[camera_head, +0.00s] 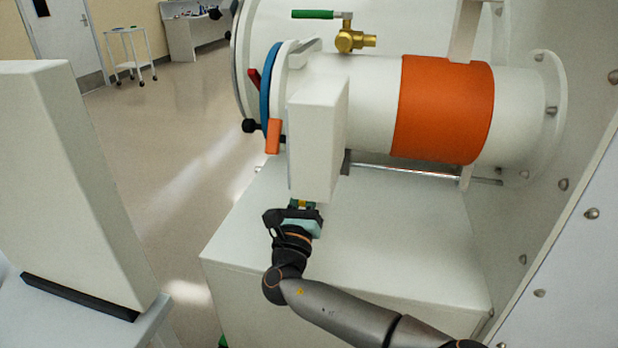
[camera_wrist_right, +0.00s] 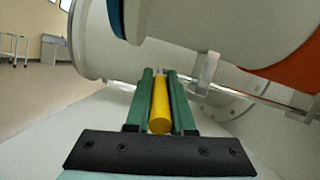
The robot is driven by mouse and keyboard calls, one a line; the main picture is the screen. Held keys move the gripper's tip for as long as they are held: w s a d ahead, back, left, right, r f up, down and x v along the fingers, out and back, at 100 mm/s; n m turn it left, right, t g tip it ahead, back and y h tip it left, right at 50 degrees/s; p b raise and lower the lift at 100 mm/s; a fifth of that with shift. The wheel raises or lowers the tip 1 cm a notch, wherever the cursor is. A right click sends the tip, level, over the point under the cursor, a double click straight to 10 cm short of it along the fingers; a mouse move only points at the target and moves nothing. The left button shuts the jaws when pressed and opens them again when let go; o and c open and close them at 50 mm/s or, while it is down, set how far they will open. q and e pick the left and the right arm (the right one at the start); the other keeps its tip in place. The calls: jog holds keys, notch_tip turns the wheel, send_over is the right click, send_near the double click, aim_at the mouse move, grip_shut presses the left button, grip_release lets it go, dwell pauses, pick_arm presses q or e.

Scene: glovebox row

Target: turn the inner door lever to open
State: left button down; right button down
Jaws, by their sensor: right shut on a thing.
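My right gripper (camera_head: 302,208) is below the white box on the front of the transfer chamber. In the wrist view, its two green fingers (camera_wrist_right: 160,78) are shut on a yellow cylindrical handle (camera_wrist_right: 160,108), which I take to be the inner door lever. The handle lies lengthwise between the fingers, and its rounded end faces the wrist camera. Its far end and mount are hard to make out. In the head view the handle is mostly hidden by the gripper and the white box. My left gripper is not in view.
The white chamber (camera_head: 371,80) has an orange band (camera_head: 443,109), a blue ring (camera_head: 269,85) and an orange tab (camera_head: 273,137). A brass valve (camera_head: 351,39) with a green handle is above. A white cabinet (camera_head: 400,235) is below. A tall white panel (camera_head: 75,190) stands left.

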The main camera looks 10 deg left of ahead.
dwell(0.8)
jog(key=shift+r, duration=0.15)
jog(key=r+g+p, duration=0.1)
jog(key=p, duration=0.3)
jog(key=g+p, duration=0.1)
jog(key=p, duration=0.3)
jog(key=shift+r, duration=0.4)
jog(key=g+p, duration=0.1)
jog(key=p, duration=0.2)
jog(key=r+g+p, duration=0.1)
jog(key=p, duration=0.2)
jog(key=shift+g, duration=0.4)
jog(key=shift+f+g+p, duration=0.1)
jog(key=shift+g+p, duration=0.3)
jog(key=shift+p, duration=0.2)
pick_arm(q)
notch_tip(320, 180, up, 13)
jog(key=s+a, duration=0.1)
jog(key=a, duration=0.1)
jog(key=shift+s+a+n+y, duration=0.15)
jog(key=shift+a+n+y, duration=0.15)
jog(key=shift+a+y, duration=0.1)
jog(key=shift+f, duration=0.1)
pick_arm(e)
jog(key=shift+f, duration=0.1)
